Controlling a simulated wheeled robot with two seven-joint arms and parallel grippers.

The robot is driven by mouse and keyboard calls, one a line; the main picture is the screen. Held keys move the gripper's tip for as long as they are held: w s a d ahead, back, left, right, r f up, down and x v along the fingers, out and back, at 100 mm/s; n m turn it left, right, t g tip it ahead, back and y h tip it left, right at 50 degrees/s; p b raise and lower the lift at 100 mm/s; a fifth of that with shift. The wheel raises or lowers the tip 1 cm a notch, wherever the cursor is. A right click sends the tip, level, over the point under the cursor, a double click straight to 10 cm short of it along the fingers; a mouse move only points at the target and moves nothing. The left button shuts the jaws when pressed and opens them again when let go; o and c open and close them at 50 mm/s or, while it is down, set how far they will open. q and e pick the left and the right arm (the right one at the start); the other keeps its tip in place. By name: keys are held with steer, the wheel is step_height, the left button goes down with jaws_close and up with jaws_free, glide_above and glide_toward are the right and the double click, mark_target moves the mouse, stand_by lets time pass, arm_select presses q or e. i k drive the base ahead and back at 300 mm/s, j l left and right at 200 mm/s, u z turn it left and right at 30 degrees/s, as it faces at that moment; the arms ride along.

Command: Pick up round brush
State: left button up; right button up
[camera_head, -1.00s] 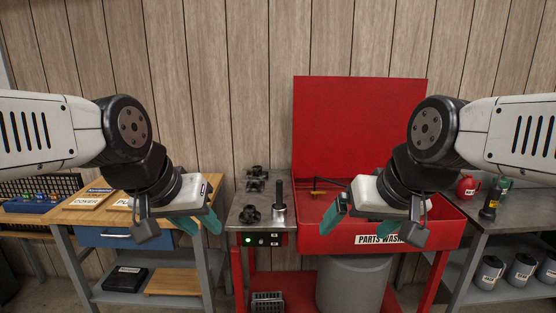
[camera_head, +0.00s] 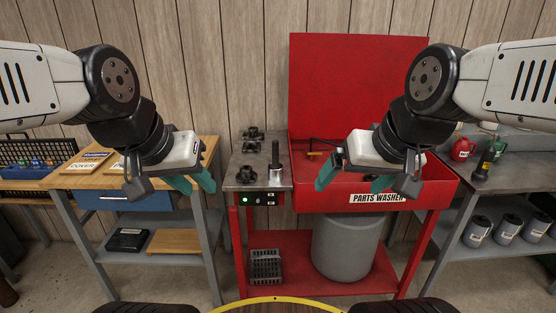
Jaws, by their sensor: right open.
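No round brush can be made out for certain. A dark upright rod on a silver base (camera_head: 276,178) stands on the metal bench top left of the red parts washer. A small dark and yellow item (camera_head: 317,153) lies in the washer basin; both are too small to identify. My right gripper (camera_head: 352,183) is open and empty in front of the basin. My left gripper (camera_head: 192,184) hangs left of the metal bench top, with nothing seen in it; its teal fingers are close together and I cannot tell whether they touch.
The red parts washer (camera_head: 430,195) has a raised back panel. Black parts (camera_head: 246,176) sit on the metal bench top (camera_head: 240,160). A grey bin (camera_head: 345,250) and a dark basket (camera_head: 265,266) are on the shelf below.

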mark_target(276, 165)
steer(key=i+j, duration=0.65)
steer(key=j, duration=0.25)
steer(key=i+z, duration=0.05)
